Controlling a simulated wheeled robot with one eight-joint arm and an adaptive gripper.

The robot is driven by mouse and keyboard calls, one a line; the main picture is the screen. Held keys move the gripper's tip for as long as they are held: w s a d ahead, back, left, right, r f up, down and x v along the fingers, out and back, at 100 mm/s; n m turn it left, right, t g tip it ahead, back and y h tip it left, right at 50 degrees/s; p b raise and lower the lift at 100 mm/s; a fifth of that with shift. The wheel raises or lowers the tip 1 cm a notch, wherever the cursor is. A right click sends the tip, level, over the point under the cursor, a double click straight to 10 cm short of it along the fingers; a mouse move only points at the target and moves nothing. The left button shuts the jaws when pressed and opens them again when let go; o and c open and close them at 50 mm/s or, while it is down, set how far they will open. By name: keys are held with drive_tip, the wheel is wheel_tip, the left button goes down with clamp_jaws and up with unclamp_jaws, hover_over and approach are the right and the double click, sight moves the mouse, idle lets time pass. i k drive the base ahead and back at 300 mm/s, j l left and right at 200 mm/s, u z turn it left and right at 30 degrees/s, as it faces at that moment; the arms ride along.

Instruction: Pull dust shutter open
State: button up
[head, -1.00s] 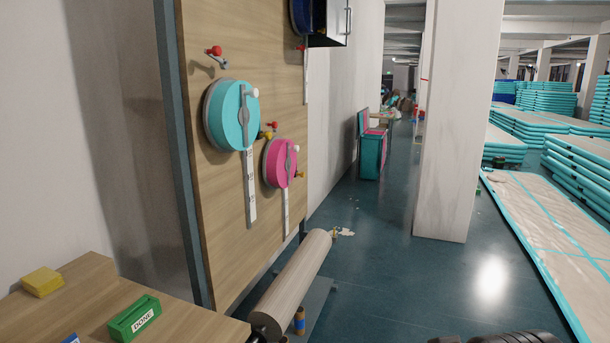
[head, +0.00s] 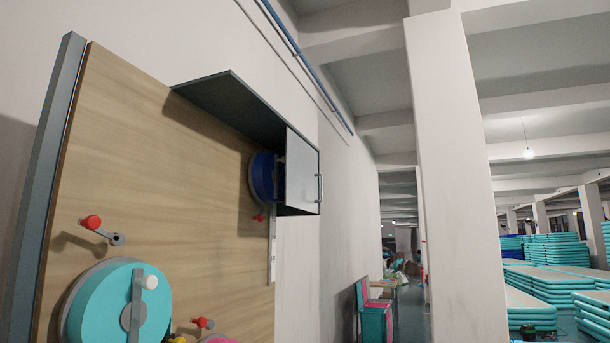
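The dust shutter is a pale grey panel (head: 301,172) with an upright bar handle (head: 320,193) on its right edge. It hangs below a dark hood (head: 232,105) that juts from the wooden board. Behind the panel's left side, a blue disc (head: 263,178) on the board shows partly; the panel hides the rest. My gripper is not in view.
The wooden board (head: 150,130) carries a teal disc (head: 118,305), a red-knobbed lever (head: 92,222) and a partly cut-off pink disc (head: 219,339). A white pillar (head: 455,180) stands to the right. Stacked teal-edged mats (head: 552,255) lie farther off.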

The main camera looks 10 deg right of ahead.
sight(302, 174)
drive_tip(key=i+l+u, duration=0.1)
drive_tip(key=i+l, duration=0.6)
drive_tip(key=l, duration=0.1)
